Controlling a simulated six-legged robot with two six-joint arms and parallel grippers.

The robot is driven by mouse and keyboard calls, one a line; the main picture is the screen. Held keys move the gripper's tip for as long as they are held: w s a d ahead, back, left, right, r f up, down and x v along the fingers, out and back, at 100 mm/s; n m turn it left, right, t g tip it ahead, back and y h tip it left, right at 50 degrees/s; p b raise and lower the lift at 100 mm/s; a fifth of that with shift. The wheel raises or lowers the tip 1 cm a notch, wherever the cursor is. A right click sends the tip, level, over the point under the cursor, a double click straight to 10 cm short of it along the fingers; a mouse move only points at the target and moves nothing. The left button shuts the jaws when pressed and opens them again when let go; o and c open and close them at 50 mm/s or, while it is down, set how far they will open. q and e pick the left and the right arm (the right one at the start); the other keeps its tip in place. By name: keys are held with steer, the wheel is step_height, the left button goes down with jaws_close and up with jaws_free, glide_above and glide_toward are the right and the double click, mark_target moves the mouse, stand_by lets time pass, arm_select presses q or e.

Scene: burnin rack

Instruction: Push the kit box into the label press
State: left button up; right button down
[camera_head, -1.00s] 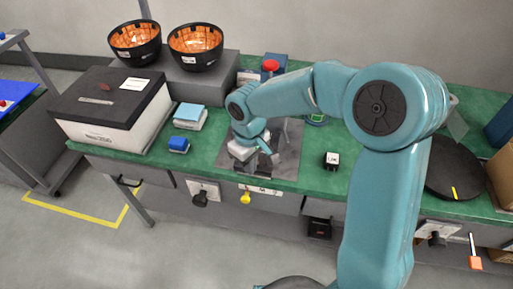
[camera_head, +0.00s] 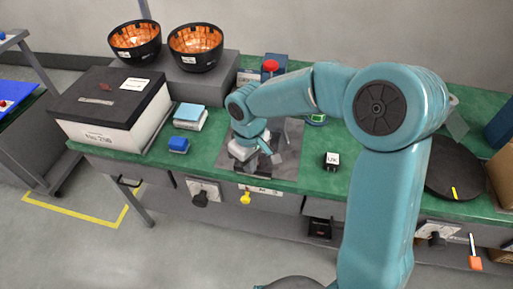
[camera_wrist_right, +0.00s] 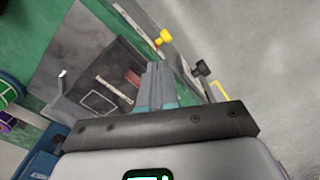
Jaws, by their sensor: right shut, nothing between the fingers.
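My right gripper (camera_head: 272,155) is low over the grey mat (camera_head: 287,165) at the bench's front. Its fingers (camera_wrist_right: 158,85) are shut and empty in the right wrist view. Beside the fingertips in that view is a dark flat rectangular thing (camera_wrist_right: 98,75) with a white outline, a pale strip and a reddish patch. It may be the kit box or part of the press; I cannot tell which. In the head view my wrist hides most of that spot. A red knob (camera_head: 270,66) on a dark blue body stands behind my arm; I cannot tell if this is the label press. My left gripper is not in view.
A large white box with a black lid (camera_head: 110,95) stands at the left.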

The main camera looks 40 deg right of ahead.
steer(key=shift+f, duration=0.1)
step_height(320, 180, down, 5)
steer(key=b, duration=0.4)
steer(key=shift+r, duration=0.2)
stand_by(0.6)
steer(key=shift+w+d+p, duration=0.7)
steer(key=shift+w+d, duration=0.45)
steer(key=shift+d, duration=0.15)
steer(key=shift+w+d+p, duration=0.7)
steer(key=shift+w+d, duration=0.4)
steer(key=shift+d, duration=0.2)
steer(key=shift+w+d+p, duration=0.85)
steer(key=shift+w+d, duration=0.3)
steer(key=shift+d, duration=0.2)
steer(key=shift+w+d+p, duration=0.85)
steer(key=shift+w+d, duration=0.3)
steer(key=shift+d, duration=0.15)
steer(key=shift+w+d+r, duration=0.15)
steer(key=shift+w+d, duration=0.05)
steer(key=shift+d, duration=0.1)
